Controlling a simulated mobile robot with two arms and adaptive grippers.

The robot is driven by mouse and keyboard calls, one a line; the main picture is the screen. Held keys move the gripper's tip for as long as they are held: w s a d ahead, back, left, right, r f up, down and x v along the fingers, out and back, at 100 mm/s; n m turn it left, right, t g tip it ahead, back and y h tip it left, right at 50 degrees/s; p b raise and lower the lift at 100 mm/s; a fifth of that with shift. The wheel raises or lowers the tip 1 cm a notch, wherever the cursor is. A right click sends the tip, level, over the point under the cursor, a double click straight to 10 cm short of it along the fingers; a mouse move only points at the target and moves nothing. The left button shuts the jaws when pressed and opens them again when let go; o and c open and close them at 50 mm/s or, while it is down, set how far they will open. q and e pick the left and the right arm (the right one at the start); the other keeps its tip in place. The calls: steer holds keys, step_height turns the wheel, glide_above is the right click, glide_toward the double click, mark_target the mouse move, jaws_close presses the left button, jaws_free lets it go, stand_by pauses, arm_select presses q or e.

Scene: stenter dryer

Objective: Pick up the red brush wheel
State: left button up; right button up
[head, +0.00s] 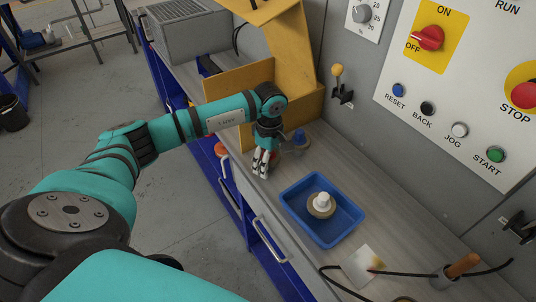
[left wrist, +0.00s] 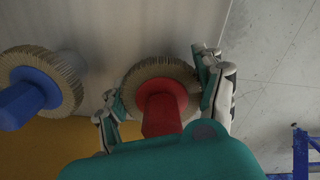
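The red brush wheel (left wrist: 162,108), a red hub on a disc of tan bristles, stands on the worktop in the left wrist view. My left gripper (head: 262,168) points down at the worktop in the head view and mostly hides this wheel there. In the left wrist view the fingers of my left gripper (left wrist: 165,95) are spread on either side of the bristle disc, close to its edge and apart from the red hub. I cannot tell whether they touch the bristles. My right gripper is not in view.
A blue brush wheel (head: 299,140) stands close beside, also in the left wrist view (left wrist: 38,92). A blue tray (head: 347,229) holds a white-hubbed brush wheel (head: 321,204). A yellow box (head: 240,82) stands behind; the control panel (head: 455,110) rises at right.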

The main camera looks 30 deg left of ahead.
arm_select(q)
steer(key=c, duration=0.8)
steer(key=shift+c, duration=0.2)
steer(key=shift+r, duration=0.15)
